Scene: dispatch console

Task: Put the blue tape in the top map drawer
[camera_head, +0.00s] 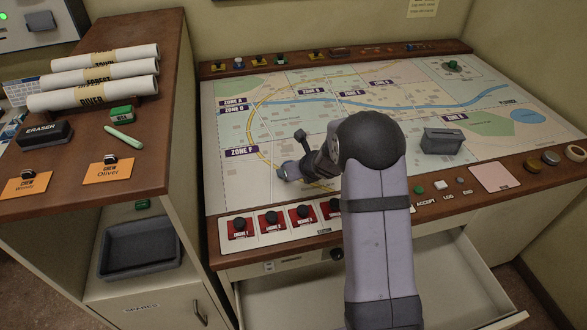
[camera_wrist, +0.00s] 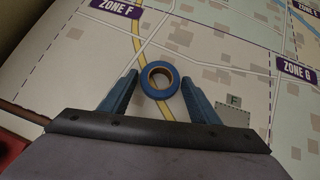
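In the wrist view a blue tape roll (camera_wrist: 160,80) with a tan inner ring lies on the map. My gripper (camera_wrist: 159,79) is open, with one blue finger on each side of the roll. Small gaps seem to show between fingers and tape; contact cannot be told. In the head view my gripper (camera_head: 287,172) is low over the left part of the map, near Zone F, and the tape cannot be made out clearly there. A drawer (camera_head: 455,280) under the map's front edge stands pulled open, partly hidden behind my arm. Its visible inside looks empty.
A dark grey box (camera_head: 441,140) stands on the map at right. Red engine cards (camera_head: 271,221) with black knobs line the front ledge. Several round rolls or discs (camera_head: 550,158) sit at its right end. A wooden-topped cabinet (camera_head: 150,145) with rolled maps (camera_head: 92,93) stands left.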

